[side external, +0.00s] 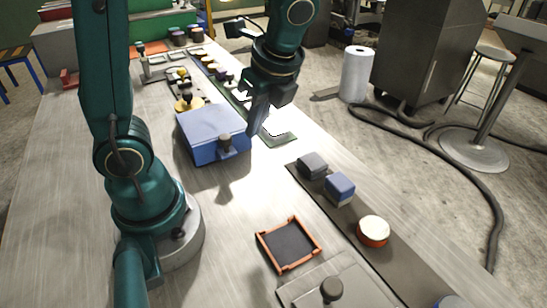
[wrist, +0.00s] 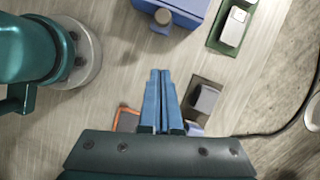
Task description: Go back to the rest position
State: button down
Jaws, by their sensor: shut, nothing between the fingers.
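My gripper (side external: 258,118) hangs above the long worktable (side external: 65,200), pointing down, beside the blue box (side external: 208,128) in the side external view. In the wrist view its two blue fingers (wrist: 160,72) lie together, with nothing between the tips. The blue box also shows at the top of the wrist view (wrist: 190,6), with a dark knob (wrist: 161,19) on its near side. The fingers appear apart from the objects on the table.
A grey block (side external: 312,164), a blue block (side external: 340,187) and a red-and-white round piece (side external: 373,231) stand on a dark strip at right. An orange-rimmed tray (side external: 262,250) lies in front. A white piece on a green plate (wrist: 222,43) lies beyond.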

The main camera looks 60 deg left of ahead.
jog(key=s+d+r+n+t+h, duration=0.2)
jog(key=s+d+n+t+h, duration=0.2)
jog(key=n, duration=1.1)
jog(key=shift+s+d+r+t, duration=0.25)
jog(key=shift+d+r+t, duration=0.15)
jog(key=shift+d+t, duration=0.9)
